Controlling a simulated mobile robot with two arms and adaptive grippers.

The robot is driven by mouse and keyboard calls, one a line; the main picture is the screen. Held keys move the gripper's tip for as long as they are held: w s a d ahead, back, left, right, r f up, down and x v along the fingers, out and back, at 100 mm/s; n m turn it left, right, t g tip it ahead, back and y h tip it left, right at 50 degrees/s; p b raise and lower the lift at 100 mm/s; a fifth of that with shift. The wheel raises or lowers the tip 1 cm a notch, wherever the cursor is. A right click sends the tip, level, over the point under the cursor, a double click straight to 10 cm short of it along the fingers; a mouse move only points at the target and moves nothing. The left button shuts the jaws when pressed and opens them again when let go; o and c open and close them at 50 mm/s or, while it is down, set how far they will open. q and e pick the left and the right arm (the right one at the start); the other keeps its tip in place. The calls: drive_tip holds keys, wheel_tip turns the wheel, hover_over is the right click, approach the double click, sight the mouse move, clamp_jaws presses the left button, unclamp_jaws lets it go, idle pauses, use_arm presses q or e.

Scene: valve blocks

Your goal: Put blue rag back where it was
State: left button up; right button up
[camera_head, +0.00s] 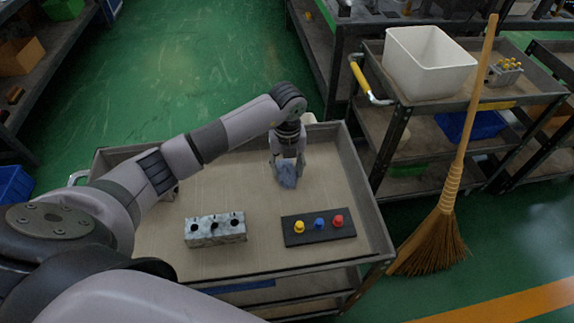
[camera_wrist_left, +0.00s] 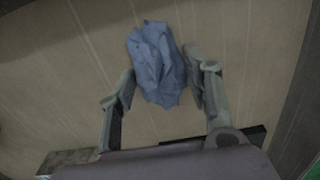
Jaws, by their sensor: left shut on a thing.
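The blue rag (camera_head: 287,174) is a crumpled grey-blue cloth between the fingers of my left gripper (camera_head: 288,165), over the back right part of the cart top (camera_head: 232,175). In the left wrist view the rag (camera_wrist_left: 157,65) bunches between the two fingertips of the left gripper (camera_wrist_left: 163,88), which is shut on it. I cannot tell whether the rag touches the cart top. My right gripper is not in view.
A grey valve block (camera_head: 215,230) with dark holes stands at the cart's front. Right of it lies a black board (camera_head: 318,228) with yellow, blue and red knobs. A broom (camera_head: 452,190) leans beside another cart carrying a white bin (camera_head: 428,62). The cart top's middle is clear.

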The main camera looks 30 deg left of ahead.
sight(287, 165)
use_arm(q)
drive_tip(key=shift+f, duration=0.2)
drive_tip(key=o, duration=1)
drive_tip(key=shift+r, duration=0.1)
drive_tip(key=shift+r, duration=0.25)
wheel_tip(287, 165, up, 12)
drive_tip(key=shift+f+b, duration=0.1)
drive_tip(key=shift+b, duration=0.4)
